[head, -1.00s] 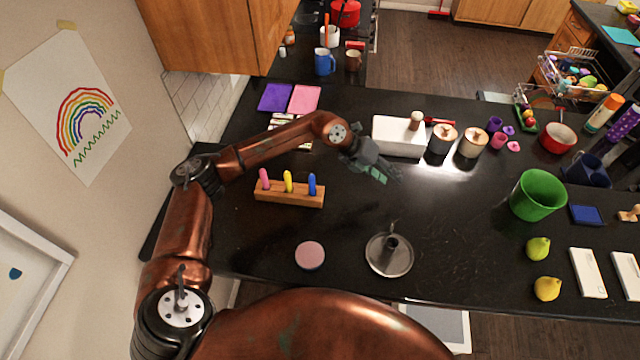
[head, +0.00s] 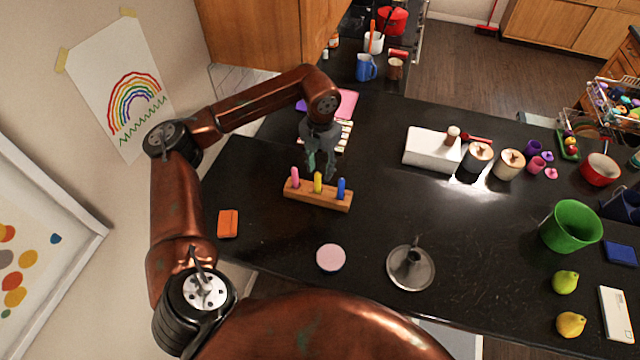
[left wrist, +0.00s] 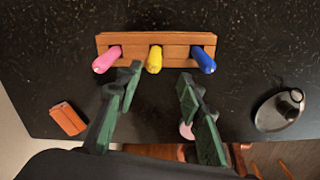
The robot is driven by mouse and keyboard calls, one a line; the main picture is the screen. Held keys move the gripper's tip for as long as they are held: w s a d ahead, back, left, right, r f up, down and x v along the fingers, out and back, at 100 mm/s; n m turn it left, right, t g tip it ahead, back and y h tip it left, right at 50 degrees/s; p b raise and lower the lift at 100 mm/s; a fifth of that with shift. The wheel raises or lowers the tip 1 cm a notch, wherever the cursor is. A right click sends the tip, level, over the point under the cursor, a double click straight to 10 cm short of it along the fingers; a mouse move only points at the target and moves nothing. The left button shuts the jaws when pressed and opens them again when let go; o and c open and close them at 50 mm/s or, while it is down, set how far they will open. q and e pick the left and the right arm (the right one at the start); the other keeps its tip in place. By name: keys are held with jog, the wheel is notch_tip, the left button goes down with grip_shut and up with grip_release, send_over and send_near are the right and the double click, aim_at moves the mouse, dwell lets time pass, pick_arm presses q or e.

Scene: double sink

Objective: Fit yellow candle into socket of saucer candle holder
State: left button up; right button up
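The yellow candle (head: 318,182) stands upright in a wooden block (head: 328,202), between a pink candle (head: 295,177) and a blue candle (head: 341,188). In the left wrist view the yellow candle (left wrist: 155,60) lies beyond and between my spread fingers. My left gripper (head: 320,165) is open and empty, pointing down just above and behind the block in the head view; it also shows in the left wrist view (left wrist: 158,100). The grey metal saucer candle holder (head: 398,275) stands on the counter to the right, its central socket (head: 413,258) rising from the dish. My right gripper is not in view.
A pink round disc (head: 331,257) lies left of the saucer, and an orange block (head: 228,223) lies near the left counter edge. A white box (head: 432,147) and canisters (head: 508,164) stand behind. The counter between block and saucer is clear.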

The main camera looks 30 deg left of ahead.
aim_at(318, 180)
pick_arm(q)
jog(key=f+p, duration=0.1)
jog(key=f, duration=0.3)
jog(key=a+f+p, duration=0.1)
jog(key=f, duration=0.1)
jog(key=shift+w+f+p, duration=0.1)
jog(key=shift+f+p, duration=0.05)
jog(key=shift+p, duration=0.2)
jog(key=shift+f, duration=0.4)
grip_shut()
